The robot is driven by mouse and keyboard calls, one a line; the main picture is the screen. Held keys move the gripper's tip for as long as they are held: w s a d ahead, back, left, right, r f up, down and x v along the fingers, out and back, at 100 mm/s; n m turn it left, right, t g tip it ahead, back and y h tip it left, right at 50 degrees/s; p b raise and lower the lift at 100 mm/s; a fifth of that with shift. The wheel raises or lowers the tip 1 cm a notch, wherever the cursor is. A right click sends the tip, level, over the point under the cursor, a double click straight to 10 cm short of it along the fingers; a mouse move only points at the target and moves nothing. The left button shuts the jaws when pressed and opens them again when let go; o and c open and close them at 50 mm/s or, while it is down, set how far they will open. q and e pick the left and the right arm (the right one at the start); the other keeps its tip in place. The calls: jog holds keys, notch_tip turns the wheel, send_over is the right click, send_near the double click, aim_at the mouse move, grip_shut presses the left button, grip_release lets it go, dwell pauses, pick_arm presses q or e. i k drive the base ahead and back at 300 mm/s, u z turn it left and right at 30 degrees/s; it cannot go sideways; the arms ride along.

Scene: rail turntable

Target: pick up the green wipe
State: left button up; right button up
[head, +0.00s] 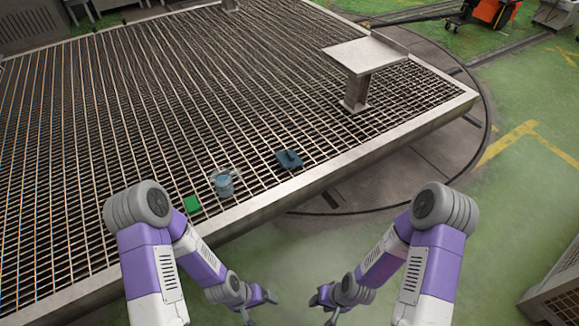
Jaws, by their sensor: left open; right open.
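The green wipe (192,204) is a small bright green square lying on the metal grating, near its front edge and just right of my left arm's upper joint. My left gripper (259,308) is open at the bottom of the head view, below and to the right of the wipe, apart from it. My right gripper (331,310) is open at the bottom, further right, also away from the wipe. Both grippers look empty, and their fingertips are small and partly cut off by the picture's lower edge.
A grey-blue bucket-like container (223,185) stands right of the wipe, and a dark blue object (289,159) lies further right on the grating (150,90). A raised metal stand (366,55) is at the right. The grating's front rim (300,184) lies between the grippers and these objects.

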aim_at(192, 205)
jog(key=k, duration=0.4)
jog(key=u, duration=0.95)
jog(key=i, duration=1.25)
jog(key=z, duration=0.65)
jog(key=i, duration=0.3)
jog(key=z, duration=0.3)
